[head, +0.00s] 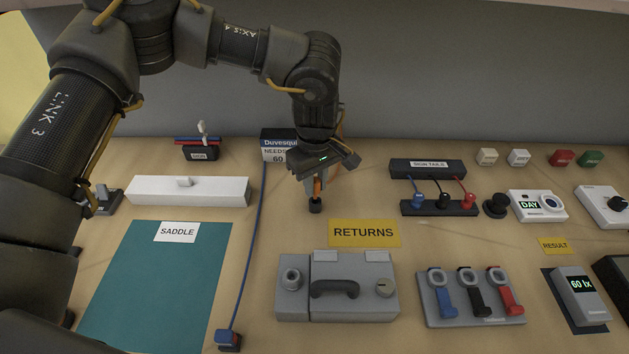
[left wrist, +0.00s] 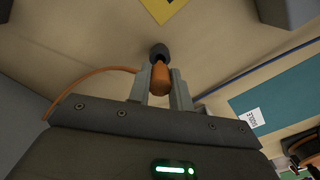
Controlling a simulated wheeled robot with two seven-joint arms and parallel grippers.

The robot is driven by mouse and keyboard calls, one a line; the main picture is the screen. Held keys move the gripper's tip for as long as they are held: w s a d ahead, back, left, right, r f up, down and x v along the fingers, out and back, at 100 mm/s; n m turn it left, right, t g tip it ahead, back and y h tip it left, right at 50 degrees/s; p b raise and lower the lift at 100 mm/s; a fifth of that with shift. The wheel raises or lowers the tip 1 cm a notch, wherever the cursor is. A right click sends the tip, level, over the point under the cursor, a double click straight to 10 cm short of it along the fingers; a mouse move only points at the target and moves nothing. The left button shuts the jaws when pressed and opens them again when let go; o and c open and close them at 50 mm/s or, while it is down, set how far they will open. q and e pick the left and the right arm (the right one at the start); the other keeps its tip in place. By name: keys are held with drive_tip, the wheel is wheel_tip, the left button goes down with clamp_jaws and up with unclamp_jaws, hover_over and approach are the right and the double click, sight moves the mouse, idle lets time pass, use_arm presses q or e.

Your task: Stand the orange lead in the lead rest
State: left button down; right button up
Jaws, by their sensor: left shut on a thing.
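My left gripper (head: 318,182) points down over the table, in front of the Duvesquin box. It is shut on the orange lead (left wrist: 160,78), whose orange body shows between the fingers in the left wrist view. In the head view only a sliver of the lead (head: 317,187) shows. Its orange cable (left wrist: 105,71) curves off to the left in the wrist view. A small dark cylinder (head: 315,205) is at the lead's lower end, also in the wrist view (left wrist: 159,51). I cannot tell whether it is the lead rest or the lead's own tip. My right gripper is not in view.
The Duvesquin box (head: 279,146) stands behind, with a blue lead (head: 252,240) running forward. A grey handled unit (head: 353,306) and yellow RETURNS label (head: 364,233) are in front.

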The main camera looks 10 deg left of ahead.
sight(315, 192)
use_arm(q)
drive_tip(key=shift+f+b, duration=1.05)
drive_tip(key=shift+f, duration=0.65)
drive_tip(key=c, duration=1.2)
unclamp_jaws()
drive_tip(key=shift+r, duration=0.15)
wheel_tip(315, 192, up, 11)
drive_tip(key=shift+f+b, duration=0.2)
drive_tip(key=shift+b, duration=0.5)
